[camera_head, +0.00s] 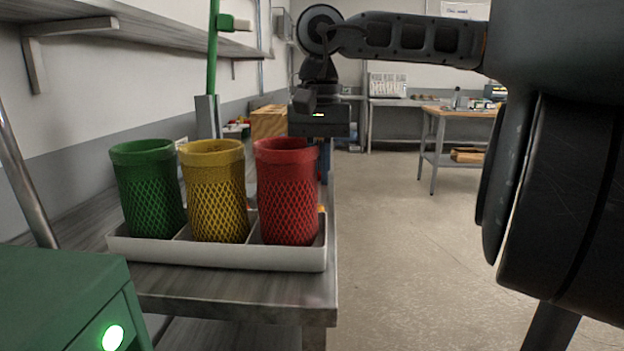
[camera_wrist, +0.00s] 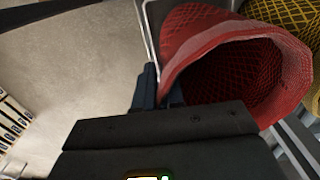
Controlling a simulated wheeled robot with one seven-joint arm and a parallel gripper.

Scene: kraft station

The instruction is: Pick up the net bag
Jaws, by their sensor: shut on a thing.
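Three net bags stand upright in a white divided tray (camera_head: 220,256) in the head view: green (camera_head: 148,190), yellow (camera_head: 215,192) and red (camera_head: 288,192). My gripper (camera_head: 324,165) points down at the right side of the red bag, which partly hides the fingers. In the wrist view, the red net bag (camera_wrist: 235,50) shows its open mouth, and my gripper (camera_wrist: 160,90) is shut on its edge. The exact contact is partly hidden by the gripper body. The yellow bag (camera_wrist: 300,15) shows at the upper right of the wrist view.
The tray stands on a metal bench (camera_head: 240,292) against the wall. A green box with a lit button (camera_head: 62,300) is at the front left. A cardboard box (camera_head: 268,121) and a green pole (camera_head: 212,60) stand behind. Open floor (camera_head: 420,250) lies right of the bench.

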